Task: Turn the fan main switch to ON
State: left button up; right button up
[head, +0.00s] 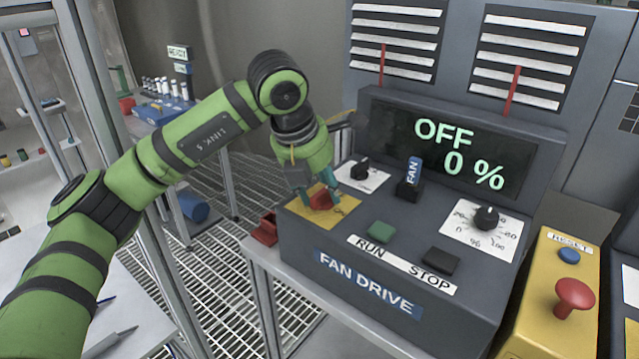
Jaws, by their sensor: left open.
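The fan drive console (420,255) stands on a bench with its sloped top facing me. Its display (455,150) reads OFF and 0 %. At the top's left corner is a yellow plate (340,212) with a red rotary handle (322,200), which looks like the main switch. My left gripper (318,195) points down over this plate, open, its fingertips at the red handle. The fingers partly hide the handle, so I cannot tell its exact angle or whether they touch it. My right gripper is not in view.
Beside the plate are a small black selector (361,170), a blue FAN tag (413,170), a green RUN button (382,232), a black STOP button (440,260) and a dial (486,217). A yellow box (550,295) with a red mushroom button (573,295) stands right. A red open box (265,230) is left.

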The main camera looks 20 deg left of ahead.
pick_arm(q)
grip_shut()
